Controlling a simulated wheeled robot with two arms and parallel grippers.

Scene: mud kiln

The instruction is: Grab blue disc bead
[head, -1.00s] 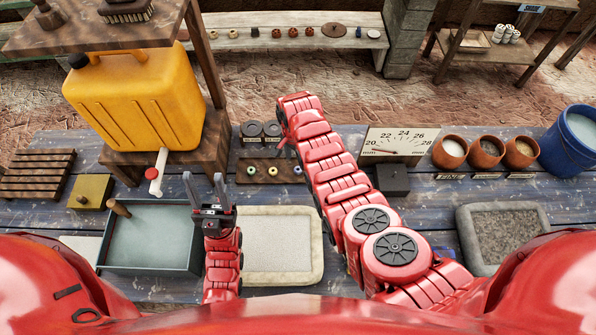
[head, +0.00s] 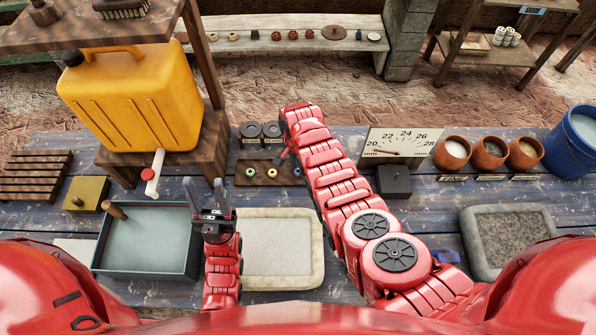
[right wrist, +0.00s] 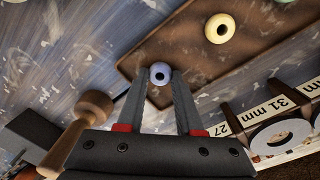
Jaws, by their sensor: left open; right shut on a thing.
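The blue disc bead (right wrist: 160,70) is small and pale blue with a dark centre hole. In the right wrist view it sits between the fingertips of my right gripper (right wrist: 160,80), which is shut on it. It is over the end of the brown wooden bead board (right wrist: 142,55). In the head view my right arm partly hides this gripper above the board (head: 246,181). My left gripper (head: 206,184) is open and empty beside the grey water tray (head: 150,240).
Numbered washers (right wrist: 282,136) stand close to my right gripper. A wooden-handled tool (right wrist: 80,125) shows at left in that view. A dial gauge (head: 402,142), a dark box (head: 393,181) and clay pots (head: 452,152) stand right of my right arm. A pale sand tray (head: 280,275) is in front.

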